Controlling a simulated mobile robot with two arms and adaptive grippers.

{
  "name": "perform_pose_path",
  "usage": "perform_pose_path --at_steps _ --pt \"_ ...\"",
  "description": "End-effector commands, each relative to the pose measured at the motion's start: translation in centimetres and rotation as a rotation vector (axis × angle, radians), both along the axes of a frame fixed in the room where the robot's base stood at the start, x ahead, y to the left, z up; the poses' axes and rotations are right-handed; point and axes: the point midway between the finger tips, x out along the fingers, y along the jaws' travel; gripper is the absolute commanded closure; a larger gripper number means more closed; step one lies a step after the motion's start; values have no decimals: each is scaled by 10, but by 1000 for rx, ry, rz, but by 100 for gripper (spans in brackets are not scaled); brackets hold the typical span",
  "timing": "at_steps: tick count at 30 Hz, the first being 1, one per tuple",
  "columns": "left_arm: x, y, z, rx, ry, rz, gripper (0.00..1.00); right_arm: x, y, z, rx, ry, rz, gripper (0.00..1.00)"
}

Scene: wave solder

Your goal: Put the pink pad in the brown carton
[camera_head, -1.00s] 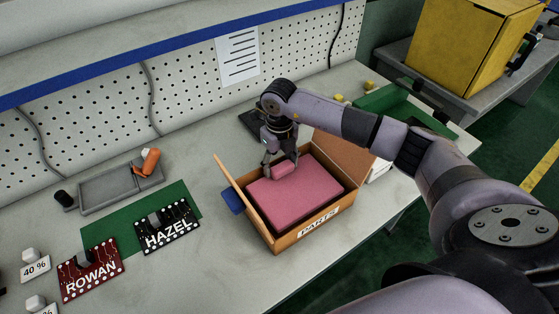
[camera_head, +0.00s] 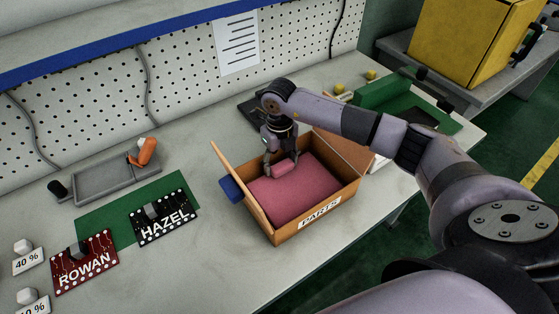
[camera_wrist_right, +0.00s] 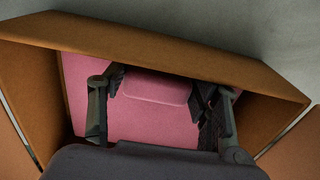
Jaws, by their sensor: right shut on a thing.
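The pink pad (camera_head: 300,198) lies flat inside the open brown carton (camera_head: 278,236), which has a "PARTS" label on its front. The pad has a raised pink block (camera_head: 287,168) on top near its back left. My right gripper (camera_head: 282,165) is shut on that block, reaching down into the carton from above. In the right wrist view the two fingers stand either side of the block (camera_wrist_right: 155,88), with the pad (camera_wrist_right: 150,125) below and the carton wall (camera_wrist_right: 180,55) beyond. The pad's lower edges are hidden by the carton walls. My left gripper is not in view.
A "HAZEL" board (camera_head: 164,220) and a red "ROWAN" board (camera_head: 84,262) lie to the left by a green mat (camera_head: 110,212). A grey tray (camera_head: 105,183) is behind them. A green container (camera_head: 380,98) stands behind right.

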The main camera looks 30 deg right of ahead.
Motion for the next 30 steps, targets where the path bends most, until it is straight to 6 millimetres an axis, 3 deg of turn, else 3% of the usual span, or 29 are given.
perform_pose_path --at_steps 15,16,25,30 --pt "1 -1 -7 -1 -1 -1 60 0 0 -9 0 0 0 62" --pt "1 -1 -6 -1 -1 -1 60 0 0 -8 0 0 0 41" --pt "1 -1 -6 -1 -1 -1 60 0 0 -8 0 0 0 21" --pt "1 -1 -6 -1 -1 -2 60 0 0 -8 0 0 0 19"
